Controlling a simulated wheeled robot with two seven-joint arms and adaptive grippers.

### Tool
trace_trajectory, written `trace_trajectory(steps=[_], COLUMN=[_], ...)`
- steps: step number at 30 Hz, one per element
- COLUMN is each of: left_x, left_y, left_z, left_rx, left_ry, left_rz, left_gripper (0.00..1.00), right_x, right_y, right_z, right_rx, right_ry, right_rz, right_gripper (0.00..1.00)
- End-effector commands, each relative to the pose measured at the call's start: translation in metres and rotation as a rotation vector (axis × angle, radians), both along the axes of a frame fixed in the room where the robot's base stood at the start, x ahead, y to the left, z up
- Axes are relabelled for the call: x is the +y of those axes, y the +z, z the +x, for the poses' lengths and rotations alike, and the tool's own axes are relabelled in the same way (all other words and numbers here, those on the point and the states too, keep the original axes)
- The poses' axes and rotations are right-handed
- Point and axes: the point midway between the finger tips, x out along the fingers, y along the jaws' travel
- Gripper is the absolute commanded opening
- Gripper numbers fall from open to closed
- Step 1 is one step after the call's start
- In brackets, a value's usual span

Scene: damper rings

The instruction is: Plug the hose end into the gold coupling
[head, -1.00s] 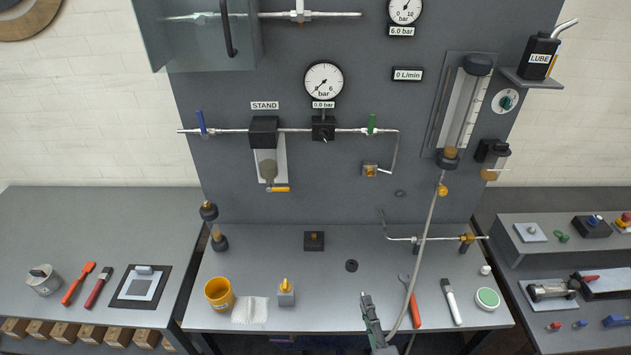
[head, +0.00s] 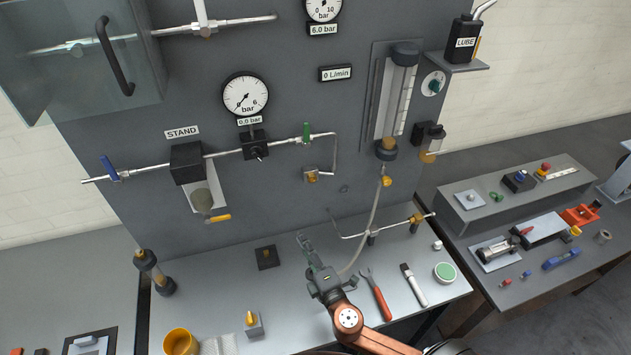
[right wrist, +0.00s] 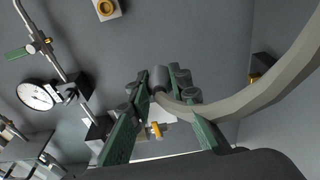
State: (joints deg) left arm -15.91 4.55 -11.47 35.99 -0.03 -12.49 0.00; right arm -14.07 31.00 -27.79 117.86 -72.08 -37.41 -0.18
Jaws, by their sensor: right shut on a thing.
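My right gripper (head: 308,256) is shut on the grey hose (head: 374,213) close to its end, in front of the panel and above the bench. In the right wrist view the dark hose end (right wrist: 158,78) sits between the fingertips (right wrist: 166,88), and the hose bends away to the right. The hose's other end hangs from the flow tube. The gold coupling (head: 312,176) is on a small block on the panel, above the gripper and apart from it. It also seems to show as a gold ring (right wrist: 106,8) in the wrist view. My left gripper is out of view.
A silver pipe with a green-handled valve (head: 306,133) runs beside the coupling. A low pipe (head: 372,237) stands right of my gripper. A red wrench (head: 378,298), brush (head: 413,285) and green-lidded tin (head: 445,272) lie on the bench. The panel between gripper and coupling looks clear.

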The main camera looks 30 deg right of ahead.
Motion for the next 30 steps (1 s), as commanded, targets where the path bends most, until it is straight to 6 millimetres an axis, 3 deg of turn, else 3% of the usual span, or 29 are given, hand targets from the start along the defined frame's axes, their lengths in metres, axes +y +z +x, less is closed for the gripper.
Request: trace_trajectory(steps=[1,3,6,10,21,30], left_x=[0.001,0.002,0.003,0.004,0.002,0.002], left_y=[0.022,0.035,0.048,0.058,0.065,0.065], left_z=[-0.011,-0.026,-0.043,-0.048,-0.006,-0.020], left_rx=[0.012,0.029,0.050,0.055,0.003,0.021], left_ry=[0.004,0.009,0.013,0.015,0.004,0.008], left_rz=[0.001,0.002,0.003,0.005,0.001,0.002], left_gripper=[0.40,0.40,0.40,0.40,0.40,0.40], right_x=[-0.017,-0.040,-0.067,-0.090,-0.105,-0.104], right_y=[0.027,0.042,0.061,0.075,0.083,0.083], right_z=[0.021,0.044,0.070,0.090,0.104,0.103], right_rx=[-0.009,-0.007,-0.007,-0.006,-0.004,-0.004], right_ry=[-0.026,-0.060,-0.100,-0.132,-0.153,-0.153], right_rz=[-0.004,0.000,0.009,0.021,0.035,0.037], right_gripper=[0.00,0.00,0.00,0.00,0.00,0.00])
